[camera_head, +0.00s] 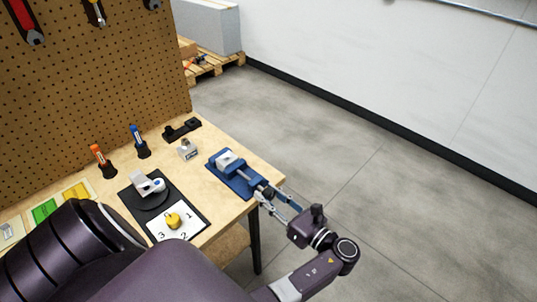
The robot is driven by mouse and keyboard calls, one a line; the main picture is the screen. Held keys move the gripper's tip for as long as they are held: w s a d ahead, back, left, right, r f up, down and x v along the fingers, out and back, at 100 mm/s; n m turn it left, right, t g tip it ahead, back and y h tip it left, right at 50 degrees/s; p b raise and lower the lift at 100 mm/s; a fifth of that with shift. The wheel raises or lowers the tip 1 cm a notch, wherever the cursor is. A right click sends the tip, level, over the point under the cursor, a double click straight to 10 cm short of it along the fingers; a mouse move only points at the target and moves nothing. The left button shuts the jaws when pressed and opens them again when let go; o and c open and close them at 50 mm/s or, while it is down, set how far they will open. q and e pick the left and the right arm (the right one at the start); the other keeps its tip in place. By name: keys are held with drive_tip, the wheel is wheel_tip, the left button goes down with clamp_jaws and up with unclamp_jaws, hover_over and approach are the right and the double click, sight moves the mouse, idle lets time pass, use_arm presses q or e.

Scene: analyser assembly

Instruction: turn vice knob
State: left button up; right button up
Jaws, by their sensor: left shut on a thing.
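The blue vice (234,175) lies on the right end of the wooden workbench, with a pale block-like part between or on its jaws. Its knob end points toward the bench's right edge. My left gripper (268,194) reaches in from beyond that edge and is shut on the vice knob, which its fingers mostly hide. I cannot tell how far the knob is turned. My right gripper is not in view.
A black mat with a grey-white device (150,186) and a yellow knob (173,220) on a numbered card lies left of the vice. Orange (102,160) and blue (140,141) pens stand behind. A pegboard (90,90) closes the back left. Floor at right is clear.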

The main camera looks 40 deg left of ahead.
use_arm(q)
drive_tip(key=shift+n, duration=0.4)
drive_tip(key=shift+a+n, duration=0.1)
drive_tip(key=shift+n, duration=0.5)
drive_tip(key=n, duration=0.3)
drive_tip(key=shift+b, duration=0.3)
drive_tip(key=shift+n, duration=0.9)
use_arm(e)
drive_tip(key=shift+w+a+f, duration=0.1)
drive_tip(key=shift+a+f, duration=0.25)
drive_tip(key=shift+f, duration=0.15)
use_arm(q)
drive_tip(key=shift+r, duration=0.1)
drive_tip(key=o, duration=1.2)
drive_tip(key=shift+a, duration=0.1)
drive_tip(key=shift+c, duration=0.2)
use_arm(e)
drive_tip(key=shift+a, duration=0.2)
